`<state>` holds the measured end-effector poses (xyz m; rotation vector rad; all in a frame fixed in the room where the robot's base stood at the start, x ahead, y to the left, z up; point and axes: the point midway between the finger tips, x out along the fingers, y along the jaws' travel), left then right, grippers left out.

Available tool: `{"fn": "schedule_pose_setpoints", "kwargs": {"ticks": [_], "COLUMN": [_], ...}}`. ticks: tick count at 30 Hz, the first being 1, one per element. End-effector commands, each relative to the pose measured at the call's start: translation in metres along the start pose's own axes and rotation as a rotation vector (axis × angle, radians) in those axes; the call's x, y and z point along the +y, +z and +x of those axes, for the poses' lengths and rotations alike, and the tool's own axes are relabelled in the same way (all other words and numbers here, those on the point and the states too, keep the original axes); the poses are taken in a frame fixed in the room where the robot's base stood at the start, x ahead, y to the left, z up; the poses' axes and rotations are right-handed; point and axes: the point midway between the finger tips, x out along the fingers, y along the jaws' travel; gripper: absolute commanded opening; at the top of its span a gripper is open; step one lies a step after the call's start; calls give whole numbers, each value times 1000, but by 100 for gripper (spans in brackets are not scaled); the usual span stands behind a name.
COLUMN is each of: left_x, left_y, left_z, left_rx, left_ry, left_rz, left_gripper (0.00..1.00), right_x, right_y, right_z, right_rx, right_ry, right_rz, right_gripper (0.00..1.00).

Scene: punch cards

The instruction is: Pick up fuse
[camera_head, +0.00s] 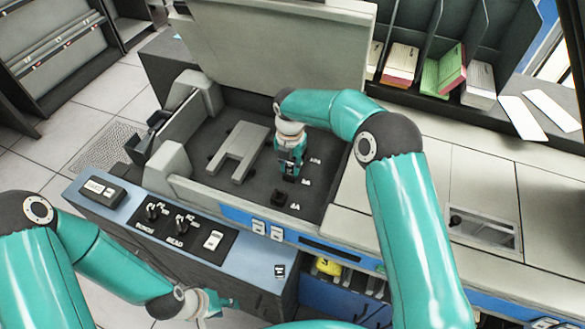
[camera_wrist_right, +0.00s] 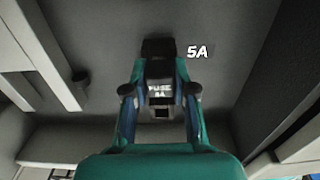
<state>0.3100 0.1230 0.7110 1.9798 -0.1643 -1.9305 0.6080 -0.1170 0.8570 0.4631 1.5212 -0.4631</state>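The fuse (camera_wrist_right: 159,91), labelled FUSE 5A, is between the fingers of my right gripper (camera_wrist_right: 160,66) in the right wrist view. Both fingers appear to press on its sides. A black block (camera_wrist_right: 158,47) by the 5A label is at the fingertips. Whether the fuse is seated or lifted is unclear. In the head view my right gripper (camera_head: 290,173) points down into the open machine bay beside the 5A label, and mostly hides the fuse. My left gripper (camera_head: 220,303) is low at the front, away from the fuse; its fingers are too small to read.
Another black block (camera_head: 278,198) is near the 4A label. A grey U-shaped bracket (camera_head: 239,151) lies left of my right gripper. The bay has raised walls and an open lid (camera_head: 280,40) behind. A panel with knobs (camera_head: 180,228) is in front.

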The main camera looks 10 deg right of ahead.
Motion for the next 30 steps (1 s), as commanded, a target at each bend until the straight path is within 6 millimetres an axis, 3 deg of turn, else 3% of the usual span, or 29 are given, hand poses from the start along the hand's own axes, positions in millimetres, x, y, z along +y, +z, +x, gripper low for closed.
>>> {"fn": "schedule_pose_setpoints", "kwargs": {"ticks": [1, 3, 14, 30], "left_x": [0, 0, -1, -4], "left_y": [0, 0, 0, 0], "left_z": [0, 0, 2, 11], "left_rx": [0, 0, 0, 0], "left_ry": [0, 0, 0, 0], "left_rz": [0, 0, 0, 0], "left_gripper": [40, 40, 40, 40], "right_x": [0, 0, 0, -2], "right_y": [0, 0, 0, 1], "right_z": [0, 0, -8, -96], "right_rx": [0, 0, -1, -2], "right_ry": [0, 0, 1, 2], "right_rz": [0, 0, 0, 46], "right_gripper": [10, 0, 0, 0]}}
